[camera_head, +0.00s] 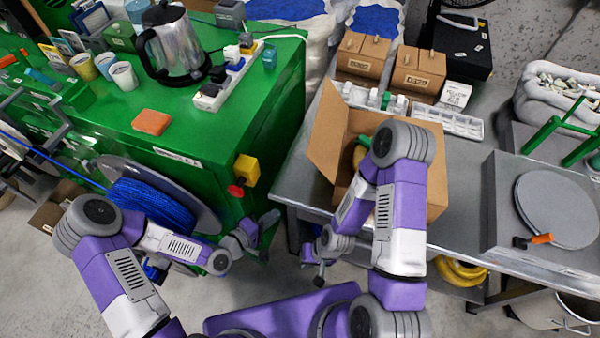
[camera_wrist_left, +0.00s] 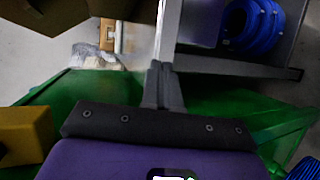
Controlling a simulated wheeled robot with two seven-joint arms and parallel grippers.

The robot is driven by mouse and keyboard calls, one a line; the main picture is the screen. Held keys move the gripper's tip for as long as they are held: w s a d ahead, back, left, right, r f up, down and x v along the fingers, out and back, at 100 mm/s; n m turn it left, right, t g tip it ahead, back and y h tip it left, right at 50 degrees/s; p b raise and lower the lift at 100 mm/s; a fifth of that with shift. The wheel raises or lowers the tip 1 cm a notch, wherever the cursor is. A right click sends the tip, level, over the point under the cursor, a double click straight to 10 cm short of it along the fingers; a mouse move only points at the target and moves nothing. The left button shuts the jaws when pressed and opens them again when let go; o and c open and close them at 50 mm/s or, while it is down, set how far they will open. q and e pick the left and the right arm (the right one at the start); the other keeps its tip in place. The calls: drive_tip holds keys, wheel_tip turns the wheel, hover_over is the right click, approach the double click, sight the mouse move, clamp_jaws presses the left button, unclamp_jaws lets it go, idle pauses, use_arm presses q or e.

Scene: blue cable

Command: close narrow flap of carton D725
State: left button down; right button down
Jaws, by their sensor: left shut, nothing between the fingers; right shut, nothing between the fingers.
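An open brown carton (camera_head: 432,190) stands on the grey metal table, partly hidden behind my right arm. One of its flaps (camera_head: 326,132) stands up and outward on the left side. Yellow and green items (camera_head: 361,152) show inside it. I cannot read a label on this carton. My left gripper (camera_head: 268,219) is shut and empty beside the green cabinet's edge, left of the carton. Its shut fingers also show in the left wrist view (camera_wrist_left: 163,88). My right gripper (camera_head: 319,278) is shut and empty, low in front of the table, below the carton.
The green cabinet (camera_head: 285,95) holds a kettle (camera_head: 172,45), cups and a power strip. A yellow switch box (camera_head: 246,170) juts from its side. A blue cable reel (camera_head: 150,203) is at the left. Small cartons (camera_head: 416,74) and a white tray (camera_head: 448,121) stand behind the open carton.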

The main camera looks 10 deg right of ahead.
use_arm(q)
wheel_tip(320, 180, up, 7)
drive_tip(key=d+n+t+h, duration=0.2)
drive_tip(key=h, duration=0.3)
drive_tip(key=h+b, duration=0.1)
drive_tip(key=h, duration=0.3)
approach(314, 162)
drive_tip(key=shift+n+g, duration=0.3)
drive_tip(key=x, duration=0.4)
drive_tip(key=w+b+x, duration=0.1)
drive_tip(key=x, duration=0.1)
drive_tip(key=shift+f, duration=0.25)
drive_tip(key=shift+s+d+r+m+g+p, duration=0.1)
drive_tip(key=shift+d+r+m+g+p, duration=0.1)
drive_tip(key=shift+r+m+g+p, duration=0.15)
